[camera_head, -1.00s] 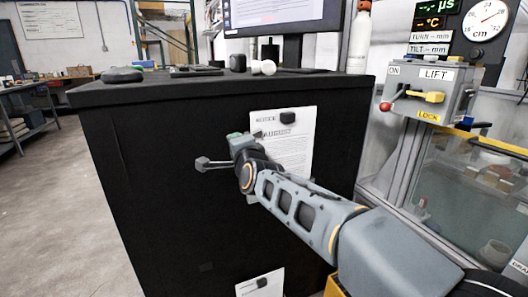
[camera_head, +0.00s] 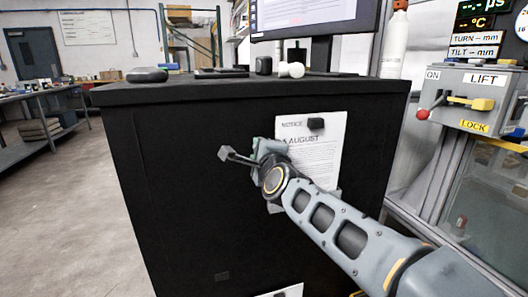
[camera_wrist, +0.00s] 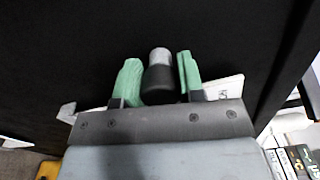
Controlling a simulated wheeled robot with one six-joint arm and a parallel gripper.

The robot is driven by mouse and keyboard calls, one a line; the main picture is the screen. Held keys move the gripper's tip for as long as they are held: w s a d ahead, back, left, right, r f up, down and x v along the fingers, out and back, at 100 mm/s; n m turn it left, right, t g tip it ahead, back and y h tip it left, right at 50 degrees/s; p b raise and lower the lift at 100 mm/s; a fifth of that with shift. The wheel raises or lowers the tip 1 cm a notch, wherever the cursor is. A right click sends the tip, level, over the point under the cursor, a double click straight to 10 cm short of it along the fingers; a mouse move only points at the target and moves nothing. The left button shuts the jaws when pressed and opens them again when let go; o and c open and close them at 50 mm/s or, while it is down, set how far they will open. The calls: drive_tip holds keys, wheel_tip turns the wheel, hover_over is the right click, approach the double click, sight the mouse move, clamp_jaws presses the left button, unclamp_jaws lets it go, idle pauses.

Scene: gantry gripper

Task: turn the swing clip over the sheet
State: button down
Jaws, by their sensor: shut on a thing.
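The sheet (camera_head: 322,152), a white printed notice, is on the dark front of the cabinet, with a small black block (camera_head: 316,123) at its top. My gripper (camera_head: 266,147) is at the sheet's left edge, and my arm hides the sheet's lower left. In the wrist view its green fingers (camera_wrist: 158,75) are shut on a short black piece with a grey rounded end (camera_wrist: 160,60), which seems to be the swing clip. The clip's hold and pivot are hidden in the head view. A strip of the sheet shows right of the fingers (camera_wrist: 222,88).
The dark cabinet (camera_head: 190,200) fills the middle, with a monitor (camera_head: 305,15) and small items on top. A second white sheet (camera_head: 288,291) is low on its front. A grey LIFT control box (camera_head: 470,100) with a yellow lever stands right. Open floor lies left.

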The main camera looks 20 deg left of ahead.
drive_tip(key=c, duration=0.7)
unclamp_jaws()
drive_tip(key=shift+c, duration=0.2)
drive_tip(key=p+v, duration=0.1)
drive_tip(key=v, duration=1.2)
drive_tip(key=shift+s+d+p, duration=0.25)
drive_tip(key=shift+s+p, duration=0.05)
drive_tip(key=shift+p, duration=0.05)
